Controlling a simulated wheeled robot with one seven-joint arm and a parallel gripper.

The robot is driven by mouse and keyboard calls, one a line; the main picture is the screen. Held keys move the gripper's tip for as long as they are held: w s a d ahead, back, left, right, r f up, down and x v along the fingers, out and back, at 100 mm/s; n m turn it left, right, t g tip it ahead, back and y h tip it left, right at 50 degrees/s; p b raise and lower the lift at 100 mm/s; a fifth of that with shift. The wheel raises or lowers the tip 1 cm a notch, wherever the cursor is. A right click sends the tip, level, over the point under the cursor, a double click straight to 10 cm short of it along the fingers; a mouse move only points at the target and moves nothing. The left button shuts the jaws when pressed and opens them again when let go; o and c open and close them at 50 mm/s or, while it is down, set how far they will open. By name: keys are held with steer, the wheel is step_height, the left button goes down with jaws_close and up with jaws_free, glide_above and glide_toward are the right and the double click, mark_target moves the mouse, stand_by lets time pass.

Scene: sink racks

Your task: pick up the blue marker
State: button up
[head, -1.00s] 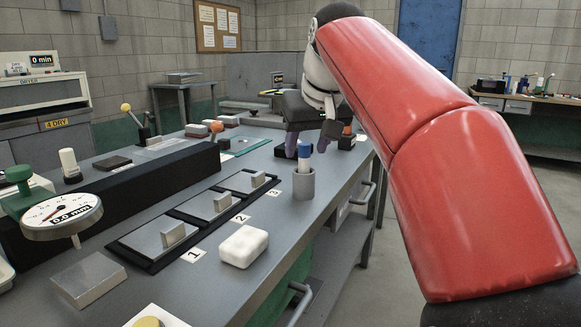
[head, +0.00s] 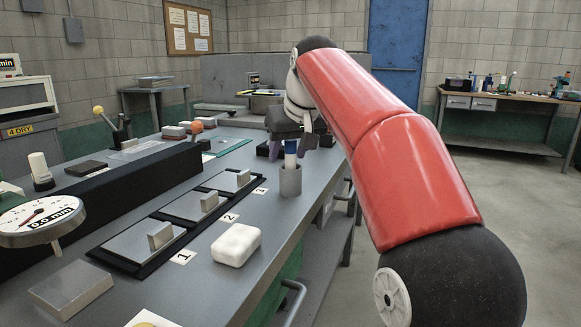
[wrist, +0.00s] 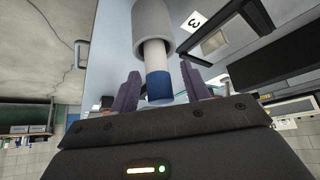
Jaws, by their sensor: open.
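The blue marker (head: 290,154) stands in a grey cylindrical cup (head: 290,181) near the right edge of the workbench. It has a white body and a blue end, which shows clearly in the wrist view (wrist: 159,88). My gripper (head: 291,150) is at the cup, with its purple fingers apart. In the wrist view my gripper (wrist: 161,88) has one finger on either side of the blue end, with gaps between. The marker's lower part is hidden inside the cup (wrist: 153,22).
A white rounded block (head: 236,245) lies on the bench in front of the cup. Numbered plates with metal handles (head: 144,247) lie to its left. A dial gauge (head: 42,220) stands at the far left. A back table (head: 500,103) holds several bottles.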

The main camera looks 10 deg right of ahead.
steer(key=shift+c, duration=0.4)
jaws_close()
steer(key=shift+r, duration=0.1)
step_height(320, 180, up, 8)
steer(key=shift+f+p, duration=0.1)
steer(key=shift+p, duration=1)
steer(key=shift+r, duration=1.05)
